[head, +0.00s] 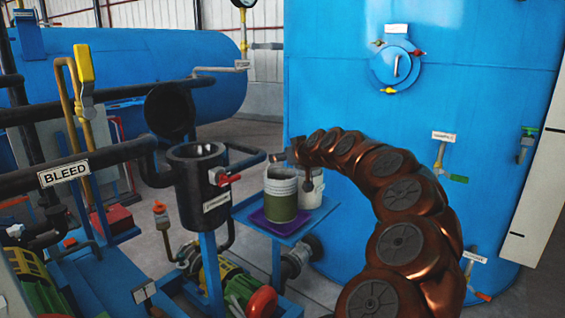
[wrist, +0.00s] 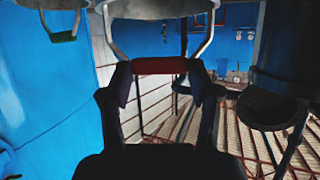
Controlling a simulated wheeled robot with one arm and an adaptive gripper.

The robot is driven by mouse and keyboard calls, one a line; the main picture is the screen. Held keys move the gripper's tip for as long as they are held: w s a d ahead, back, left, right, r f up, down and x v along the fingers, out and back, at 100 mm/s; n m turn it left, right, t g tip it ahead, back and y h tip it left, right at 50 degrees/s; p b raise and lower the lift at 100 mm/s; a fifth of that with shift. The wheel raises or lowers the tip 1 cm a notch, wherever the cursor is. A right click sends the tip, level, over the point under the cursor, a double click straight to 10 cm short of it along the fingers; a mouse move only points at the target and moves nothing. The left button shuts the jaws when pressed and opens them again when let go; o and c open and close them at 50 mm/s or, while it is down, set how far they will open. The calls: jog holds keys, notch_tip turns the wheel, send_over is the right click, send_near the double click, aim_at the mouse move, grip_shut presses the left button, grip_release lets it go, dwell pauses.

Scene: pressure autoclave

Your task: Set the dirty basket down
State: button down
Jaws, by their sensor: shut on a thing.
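A pale basket with an olive-brown lower part, which looks like the dirty basket (head: 281,196), is at or just above a purple mat (head: 262,222) on a small blue stand. I cannot tell whether it bears on the mat. A second, pale basket (head: 312,188) is right behind it. My gripper (head: 283,157) is above them at the end of my copper arm, small in the head view. In the wrist view my gripper (wrist: 161,82) is shut on a red handle grip (wrist: 160,66) on a wire bail. Only the rim of that basket (wrist: 160,9) shows.
A green-handled basket (wrist: 65,10) is beside the held one in the wrist view. A dark open cylinder (head: 197,160) stands left of the stand. The large blue tank (head: 440,100) is close on the right. Pipes marked BLEED (head: 64,173) run at left.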

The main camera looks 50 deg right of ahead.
jog(key=w+f, duration=0.1)
jog(key=d+f, duration=0.1)
jog(key=w+d+f+p, duration=0.1)
jog(key=shift+w+f, duration=0.3)
jog(key=shift+f, duration=0.05)
dwell(0.5)
jog(key=shift+f, duration=0.2)
jog(key=shift+c, duration=1.2)
grip_release()
jog(key=shift+r, duration=0.1)
